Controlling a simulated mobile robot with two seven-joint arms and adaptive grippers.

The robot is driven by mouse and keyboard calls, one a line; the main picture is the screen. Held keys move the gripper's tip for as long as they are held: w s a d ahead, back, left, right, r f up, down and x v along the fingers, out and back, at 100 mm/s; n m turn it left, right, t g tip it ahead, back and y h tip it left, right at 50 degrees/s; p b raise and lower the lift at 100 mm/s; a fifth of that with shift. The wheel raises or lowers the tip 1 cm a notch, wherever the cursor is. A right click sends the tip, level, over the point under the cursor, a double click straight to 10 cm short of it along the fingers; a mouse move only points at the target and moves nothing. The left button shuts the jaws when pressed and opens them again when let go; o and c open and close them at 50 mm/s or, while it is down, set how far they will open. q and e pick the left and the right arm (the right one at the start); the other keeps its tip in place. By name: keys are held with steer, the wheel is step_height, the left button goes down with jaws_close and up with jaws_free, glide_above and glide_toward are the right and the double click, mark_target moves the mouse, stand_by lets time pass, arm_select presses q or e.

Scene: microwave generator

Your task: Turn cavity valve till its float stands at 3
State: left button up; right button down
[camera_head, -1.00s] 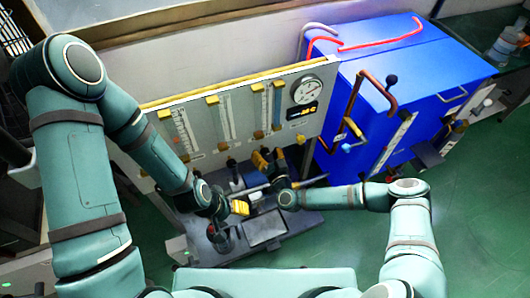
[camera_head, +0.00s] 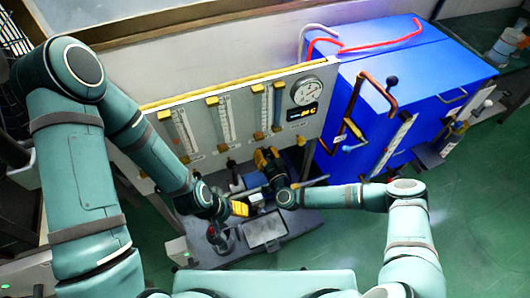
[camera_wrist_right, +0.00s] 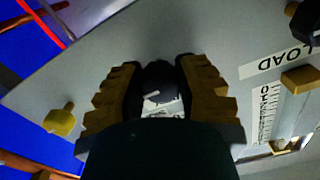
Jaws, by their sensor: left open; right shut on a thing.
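The grey panel (camera_head: 205,160) carries several upright flow tubes, among them a left tube (camera_head: 182,130), a middle tube (camera_head: 226,118) and a tube further right (camera_head: 258,106). Their floats are too small to read. My right gripper (camera_head: 266,157) is at the panel's lower right part, below the right-hand tubes. In the right wrist view its yellow-brown fingers are shut on a black knob (camera_wrist_right: 160,85), partly hidden by the gripper. A label reading LOAD (camera_wrist_right: 281,60) sits beside another tube there; no cavity label is readable. My left gripper (camera_head: 240,208) is open and empty, below the panel.
A round gauge (camera_head: 307,91) and a small display (camera_head: 302,112) sit at the panel's right end. A blue cabinet (camera_head: 420,75) with copper pipes (camera_head: 357,100) stands to the right. A grey tray (camera_head: 263,232) lies below my grippers.

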steer(key=shift+w+r, duration=0.1)
steer(key=shift+r, duration=0.15)
steer(key=n+p, duration=0.2)
steer(key=n, duration=0.1)
steer(key=shift+w+r+n, duration=0.1)
steer(key=shift+r+n, duration=0.05)
steer(key=shift+n, duration=0.15)
steer(key=shift+a+n+p, duration=0.1)
steer(key=shift+n+p, duration=0.5)
steer(key=shift+n, duration=1.6)
steer(key=c, duration=0.6)
jaws_free()
steer(key=shift+f, duration=0.2)
